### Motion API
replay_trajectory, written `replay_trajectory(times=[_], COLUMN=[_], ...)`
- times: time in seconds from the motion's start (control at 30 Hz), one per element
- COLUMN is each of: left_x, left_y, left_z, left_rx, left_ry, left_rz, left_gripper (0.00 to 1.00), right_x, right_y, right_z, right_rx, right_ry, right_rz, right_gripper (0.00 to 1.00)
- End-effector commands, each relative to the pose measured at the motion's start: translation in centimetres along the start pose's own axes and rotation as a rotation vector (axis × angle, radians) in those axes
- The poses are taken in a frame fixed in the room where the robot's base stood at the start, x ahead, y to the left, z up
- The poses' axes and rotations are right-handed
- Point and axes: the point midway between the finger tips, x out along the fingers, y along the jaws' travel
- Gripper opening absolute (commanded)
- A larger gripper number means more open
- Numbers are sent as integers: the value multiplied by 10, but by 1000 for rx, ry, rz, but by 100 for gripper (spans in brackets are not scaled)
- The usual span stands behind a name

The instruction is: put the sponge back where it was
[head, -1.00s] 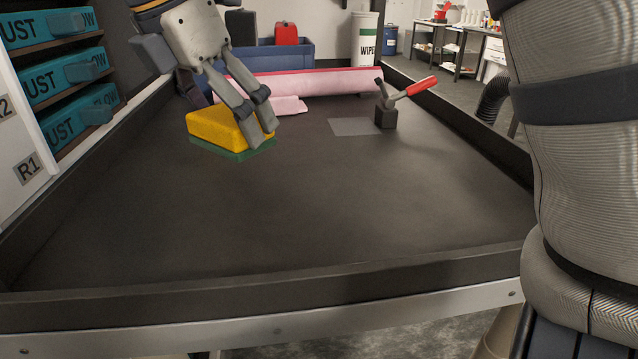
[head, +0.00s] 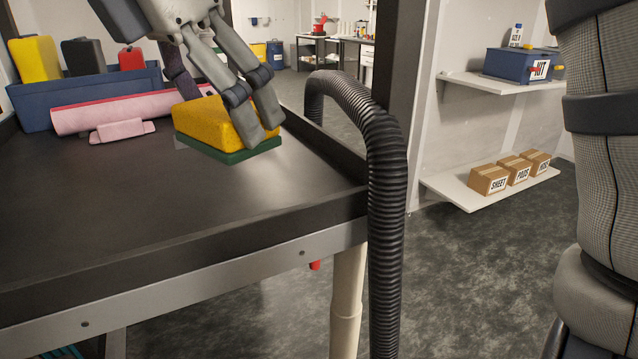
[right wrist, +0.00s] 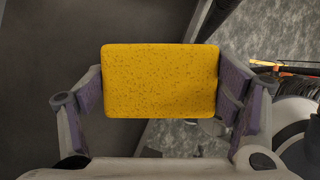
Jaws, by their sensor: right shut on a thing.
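The sponge is a yellow block (head: 203,119) with a green underside. My right gripper (head: 232,104) is shut on it, one finger on each side. In the head view the sponge shows near the bench's right rim. In the right wrist view the yellow face (right wrist: 160,80) fills the space between the two fingers. Dark bench surface lies behind its left part and grey floor behind its right part, so it appears held above the bench edge. A small grey patch (head: 181,144) shows at its left corner, mostly hidden. My left gripper is not in view.
A pink roll (head: 120,103) and a blue bin (head: 32,102) stand at the bench's back left. The bench (head: 90,190) is clear in front. A black ribbed hose (head: 387,200) stands beyond the right rim. Wall shelves hold boxes (head: 489,180) and a blue kit (head: 518,65).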

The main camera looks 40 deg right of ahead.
Motion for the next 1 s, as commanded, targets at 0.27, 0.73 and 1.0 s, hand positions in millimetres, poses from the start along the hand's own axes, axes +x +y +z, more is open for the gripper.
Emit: replay_trajectory(times=[0.27, 0.73, 1.0], left_x=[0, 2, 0], left_y=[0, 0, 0], left_z=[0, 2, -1], left_rx=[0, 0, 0], left_ry=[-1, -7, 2], left_rz=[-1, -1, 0], left_gripper=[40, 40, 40], right_x=[48, 145, 162], right_y=[38, 80, 80], right_z=[39, 62, 54], right_rx=[6, -3, 1], right_ry=[-10, 0, -1], right_rz=[-5, -5, 0], right_gripper=[57, 57, 57])
